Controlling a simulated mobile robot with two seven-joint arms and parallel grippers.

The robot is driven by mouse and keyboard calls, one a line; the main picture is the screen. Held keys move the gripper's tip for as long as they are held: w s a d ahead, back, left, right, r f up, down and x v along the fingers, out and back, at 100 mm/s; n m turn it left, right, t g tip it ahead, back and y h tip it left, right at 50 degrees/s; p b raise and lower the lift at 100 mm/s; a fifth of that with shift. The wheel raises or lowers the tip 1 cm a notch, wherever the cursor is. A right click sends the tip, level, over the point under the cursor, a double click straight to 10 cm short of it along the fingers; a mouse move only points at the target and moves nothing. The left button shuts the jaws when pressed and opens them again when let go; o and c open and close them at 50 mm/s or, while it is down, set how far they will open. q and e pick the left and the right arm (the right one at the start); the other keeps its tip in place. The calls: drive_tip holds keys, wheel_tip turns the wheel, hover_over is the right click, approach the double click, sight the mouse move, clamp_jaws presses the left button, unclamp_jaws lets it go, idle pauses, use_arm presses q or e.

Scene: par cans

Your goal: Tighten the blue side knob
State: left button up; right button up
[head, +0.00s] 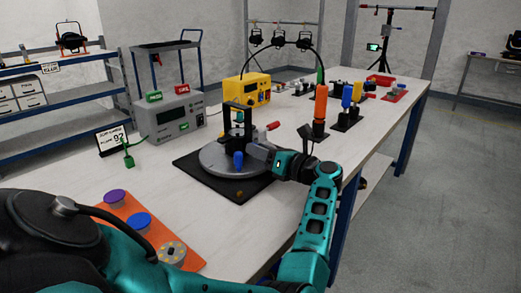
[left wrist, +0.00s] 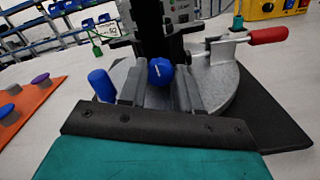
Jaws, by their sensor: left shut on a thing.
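The blue side knob (left wrist: 161,71), round with a white mark, sits low on the dark upright clamp frame (left wrist: 152,30) in the left wrist view. My left gripper (left wrist: 160,82) is shut on it, one grey finger on each side. In the head view my left gripper (head: 255,150) reaches in from the right of the fixture and hides the knob. The fixture has a round grey plate (head: 215,160) on a black mat (head: 205,185). A blue post (head: 238,161) stands at the plate's front, also left of the fingers in the wrist view (left wrist: 101,85). My right gripper is not in view.
A red-handled lever (left wrist: 268,36) sticks out right of the frame. A grey box (head: 168,115) and a yellow box (head: 255,88) stand behind.

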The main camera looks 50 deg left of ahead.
use_arm(q)
drive_tip(key=shift+m, duration=0.5)
drive_tip(key=o, duration=1.1)
drive_tip(key=shift+c, duration=0.2)
drive_tip(key=shift+n, duration=0.3)
